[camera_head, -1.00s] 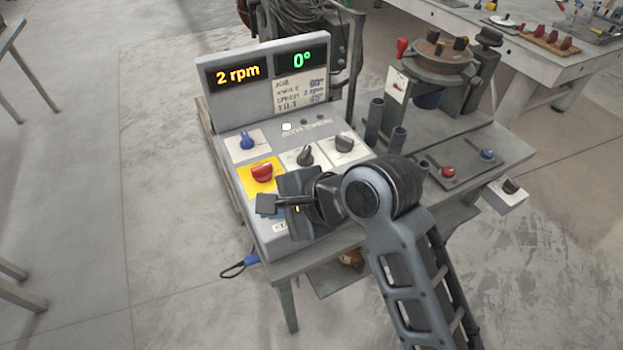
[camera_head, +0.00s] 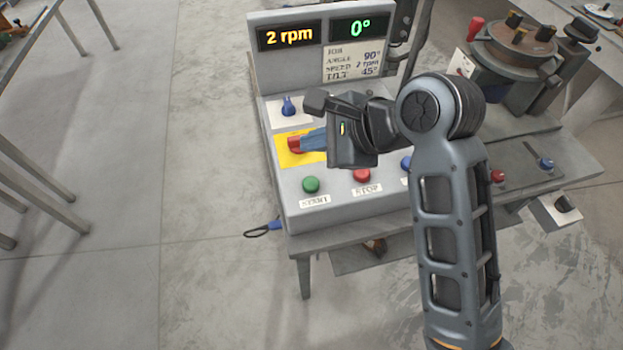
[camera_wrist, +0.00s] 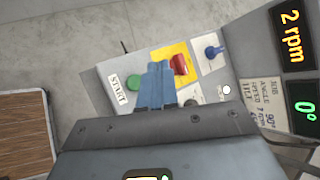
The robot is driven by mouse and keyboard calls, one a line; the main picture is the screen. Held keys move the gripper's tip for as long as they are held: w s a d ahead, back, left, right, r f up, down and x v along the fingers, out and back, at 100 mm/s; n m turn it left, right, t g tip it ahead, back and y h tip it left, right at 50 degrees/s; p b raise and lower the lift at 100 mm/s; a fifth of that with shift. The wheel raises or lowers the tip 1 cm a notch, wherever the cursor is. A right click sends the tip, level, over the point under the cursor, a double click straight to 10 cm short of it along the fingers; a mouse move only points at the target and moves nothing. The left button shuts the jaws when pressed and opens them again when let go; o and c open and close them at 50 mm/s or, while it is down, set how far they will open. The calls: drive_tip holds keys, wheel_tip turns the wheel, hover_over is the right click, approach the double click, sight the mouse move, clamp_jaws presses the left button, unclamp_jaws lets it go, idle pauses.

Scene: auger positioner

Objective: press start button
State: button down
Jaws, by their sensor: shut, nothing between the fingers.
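The green start button (camera_head: 311,185) is at the front left of the grey control box, above a START label. It also shows in the wrist view (camera_wrist: 133,82), just left of my fingers. My gripper (camera_head: 303,142) is shut and empty, its blue fingers over the yellow plate area, behind the start button in the head view. In the wrist view the shut fingers (camera_wrist: 157,72) lie between the green button and the red knob. I cannot tell their height above the panel.
A red knob (camera_wrist: 180,65) sits on a yellow plate (camera_head: 292,158). A red STOP button (camera_head: 362,175) is right of the start button. A blue knob (camera_head: 288,106) stands behind. Displays read 2 rpm (camera_head: 288,35) and 0° (camera_head: 360,28). The positioner table (camera_head: 521,42) is at right.

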drive_tip(key=f, duration=0.1)
drive_tip(key=b, duration=0.7)
hover_over(314, 186)
wheel_tip(314, 186, down, 5)
drive_tip(key=shift+f+p, duration=0.3)
drive_tip(key=shift+f, duration=0.75)
drive_tip(key=shift+f, duration=0.1)
idle(0.7)
drive_tip(key=shift+f+p, duration=0.3)
drive_tip(key=shift+p, duration=0.1)
drive_tip(key=shift+f, duration=0.55)
idle(0.8)
drive_tip(key=shift+r, duration=0.1)
drive_tip(key=shift+r+p, duration=0.9)
drive_tip(key=shift+p, duration=0.55)
